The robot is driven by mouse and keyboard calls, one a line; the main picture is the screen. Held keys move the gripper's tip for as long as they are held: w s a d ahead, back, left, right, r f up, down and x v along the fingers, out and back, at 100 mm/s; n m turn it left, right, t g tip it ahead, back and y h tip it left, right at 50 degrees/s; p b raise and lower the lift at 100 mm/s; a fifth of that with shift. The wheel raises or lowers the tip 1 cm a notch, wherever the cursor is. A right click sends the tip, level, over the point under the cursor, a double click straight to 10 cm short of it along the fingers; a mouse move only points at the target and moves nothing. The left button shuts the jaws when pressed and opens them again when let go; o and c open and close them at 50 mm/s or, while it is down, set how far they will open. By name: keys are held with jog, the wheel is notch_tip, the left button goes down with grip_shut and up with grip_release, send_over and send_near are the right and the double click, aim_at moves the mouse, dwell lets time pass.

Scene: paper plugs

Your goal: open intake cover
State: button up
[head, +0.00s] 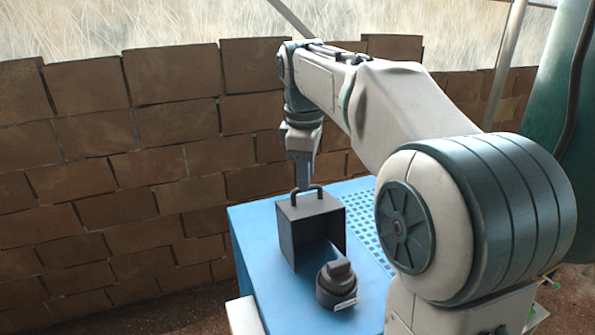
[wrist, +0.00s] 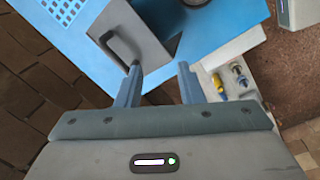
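A grey box-shaped hood (head: 310,222), which looks like the intake cover, stands on a blue bench top (head: 262,285). Its front side is open, and a dark arched handle (head: 307,190) is on its top. In the wrist view the hood (wrist: 150,30) is at the upper middle, its handle (wrist: 112,48) toward the left. My gripper (wrist: 160,72) is open, with bare space between its fingers. The left fingertip is close beside one end of the handle; I cannot tell whether they touch. In the head view my gripper (head: 304,180) is just above and behind the handle.
A dark round fitting (head: 337,285) with a raised knob and a pale label stands in front of the hood. A perforated patch (head: 365,222) lies to its right. In the wrist view, a yellow-and-blue item (wrist: 218,83) and small metal parts (wrist: 240,77) lie on a white ledge. A brick wall (head: 120,170) stands behind.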

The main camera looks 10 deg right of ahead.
jog(key=w+d+r+n+g+p, duration=0.1)
jog(key=w+d+r+n+p, duration=0.1)
jog(key=w+r+n, duration=0.6)
jog(key=shift+m+y, duration=0.3)
jog(key=shift+m, duration=0.3)
jog(key=f, duration=1.6)
jog(key=shift+w+a+b, duration=0.15)
jog(key=shift+w+b, duration=0.2)
grip_shut()
